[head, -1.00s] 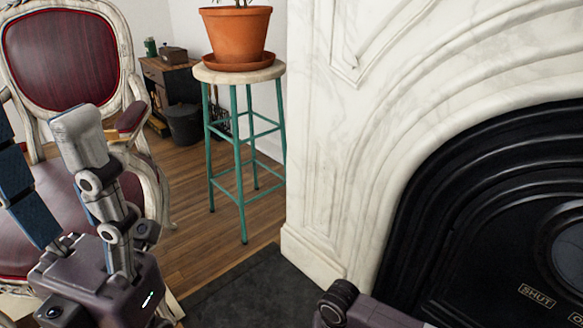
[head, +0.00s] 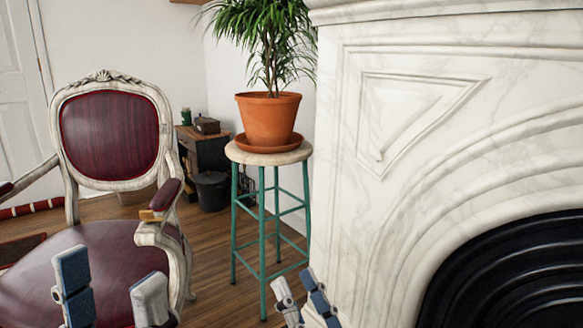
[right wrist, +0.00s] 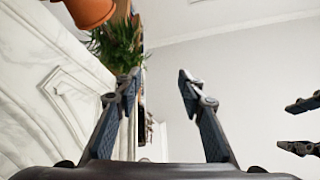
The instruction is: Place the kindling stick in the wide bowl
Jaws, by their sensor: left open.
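I cannot make out the kindling stick or the wide bowl for sure in either view. A small tan piece (head: 150,215) shows at the front of the chair's right armrest; I cannot tell what it is. My left gripper (head: 110,276) is open and empty at the bottom left of the head view, in front of the chair seat. My right gripper (head: 296,286) is at the bottom centre, fingers pointing up. In the right wrist view my right gripper (right wrist: 158,88) is open, with nothing between its fingers. My left gripper's fingers (right wrist: 302,125) show at the right edge there.
A red-and-white armchair (head: 110,130) stands at the left. A teal-legged stool (head: 268,157) bears a potted plant (head: 268,118). A marble fireplace (head: 400,190) with a black insert (head: 510,280) fills the right. A small dark cabinet (head: 205,150) and bucket (head: 212,190) stand behind.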

